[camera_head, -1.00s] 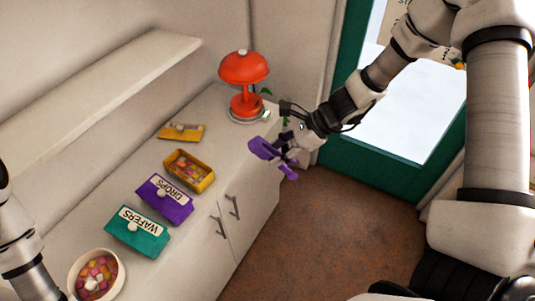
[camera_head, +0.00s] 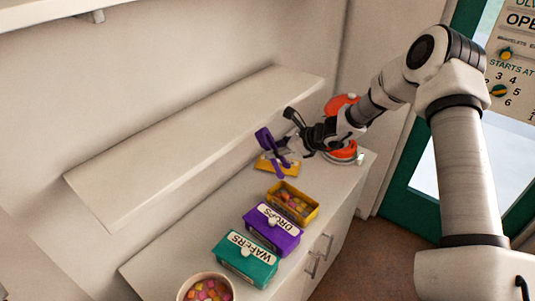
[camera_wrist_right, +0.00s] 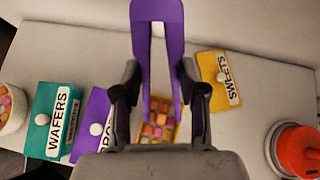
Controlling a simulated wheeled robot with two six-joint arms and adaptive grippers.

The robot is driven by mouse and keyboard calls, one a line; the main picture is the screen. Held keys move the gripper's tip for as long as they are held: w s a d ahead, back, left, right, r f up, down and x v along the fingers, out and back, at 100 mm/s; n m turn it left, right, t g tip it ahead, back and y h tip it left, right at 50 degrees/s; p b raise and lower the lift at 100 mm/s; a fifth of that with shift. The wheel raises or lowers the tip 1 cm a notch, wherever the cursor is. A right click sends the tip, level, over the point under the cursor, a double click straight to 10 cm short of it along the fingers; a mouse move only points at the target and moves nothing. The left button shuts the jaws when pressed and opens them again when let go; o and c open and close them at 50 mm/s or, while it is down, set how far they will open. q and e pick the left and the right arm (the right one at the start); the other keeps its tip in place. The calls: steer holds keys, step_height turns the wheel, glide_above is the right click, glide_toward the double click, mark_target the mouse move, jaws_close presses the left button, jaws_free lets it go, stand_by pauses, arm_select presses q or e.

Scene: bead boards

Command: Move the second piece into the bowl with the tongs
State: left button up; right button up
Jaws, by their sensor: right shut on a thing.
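My right gripper (camera_head: 290,146) is shut on the purple tongs (camera_head: 266,140), holding them above the cabinet top near the yellow lid. In the right wrist view the tongs (camera_wrist_right: 157,10) lie between the fingers (camera_wrist_right: 158,82), their two arms apart. Their tips overlap the open yellow box, and I see no piece clearly between them. The yellow box (camera_head: 312,213) holds several pink, orange and yellow pieces (camera_wrist_right: 157,122). The bowl (camera_head: 182,291) at the bottom of the head view holds several coloured pieces; its edge also shows in the wrist view (camera_wrist_right: 22,122). My left gripper is out of view.
A closed purple DROPS box (camera_head: 285,240) and green WAFERS box (camera_head: 258,272) stand between yellow box and bowl. The yellow SWEETS lid (camera_wrist_right: 217,75) lies beyond the yellow box. A red lamp (camera_head: 341,104) stands behind my right gripper. A shelf (camera_head: 190,140) runs along the wall.

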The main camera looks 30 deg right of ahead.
steer(key=shift+t, duration=0.3)
steer(key=shift+s+d+f+b, duration=0.15)
steer(key=shift+f+b, duration=0.95)
steer(key=shift+f, duration=0.9)
steer(key=shift+s+d+f+b, duration=0.1)
steer(key=shift+d+f+b, duration=0.1)
steer(key=shift+f+b, duration=1.35)
steer(key=shift+s+d+f+b, duration=0.15)
steer(key=shift+f+b, duration=0.55)
steer(key=shift+f, duration=1.7)
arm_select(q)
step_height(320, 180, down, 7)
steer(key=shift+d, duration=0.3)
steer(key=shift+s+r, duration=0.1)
arm_select(e)
jaws_close()
